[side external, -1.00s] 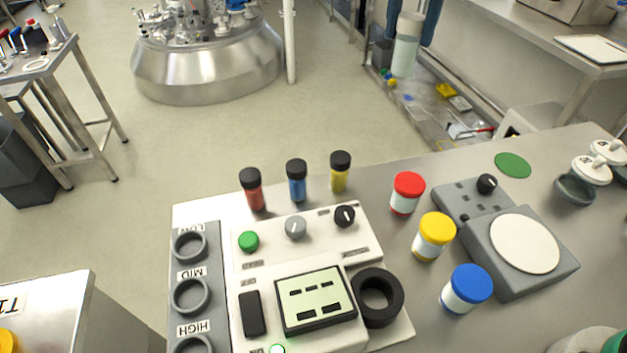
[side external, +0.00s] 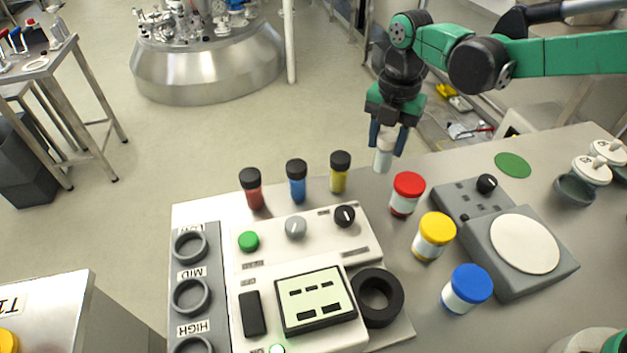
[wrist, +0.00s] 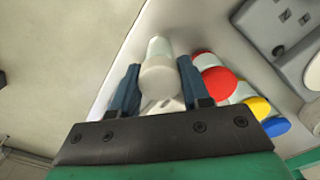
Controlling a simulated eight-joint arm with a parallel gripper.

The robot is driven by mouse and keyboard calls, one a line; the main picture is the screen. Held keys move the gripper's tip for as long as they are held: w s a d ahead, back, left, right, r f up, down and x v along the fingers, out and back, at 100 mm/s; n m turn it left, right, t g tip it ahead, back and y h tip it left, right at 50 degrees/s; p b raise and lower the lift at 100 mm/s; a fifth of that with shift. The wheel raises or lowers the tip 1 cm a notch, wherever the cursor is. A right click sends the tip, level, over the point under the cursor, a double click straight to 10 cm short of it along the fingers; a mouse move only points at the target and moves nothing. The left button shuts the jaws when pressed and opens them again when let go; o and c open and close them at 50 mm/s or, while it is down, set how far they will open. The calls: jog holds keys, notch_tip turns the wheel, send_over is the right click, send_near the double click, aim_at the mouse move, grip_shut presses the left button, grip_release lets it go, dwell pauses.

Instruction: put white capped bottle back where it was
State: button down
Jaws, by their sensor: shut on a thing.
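The white capped bottle (side external: 384,158), pale and translucent, is between the blue fingers of my gripper (side external: 388,140). It hangs nearly upright, with its lower end near the back edge of the bench. I cannot tell whether it touches the bench. In the wrist view the bottle's white cap (wrist: 159,78) faces the camera, between the fingers of my gripper (wrist: 158,72). In the side view the fingers partly hide the cap.
The red-capped jar (side external: 406,194) stands close to the right of the bottle. A yellow-topped jar (side external: 434,237) and a blue-topped jar (side external: 466,289) stand nearer. Black-capped yellow vial (side external: 340,172) is to the left. A flat green disc (side external: 513,165) lies on bare bench behind the grey scale (side external: 540,280).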

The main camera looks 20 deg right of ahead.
jog(key=shift+f, duration=1.15)
jog(key=shift+f, duration=0.1)
jog(key=shift+c, duration=2.1)
grip_release()
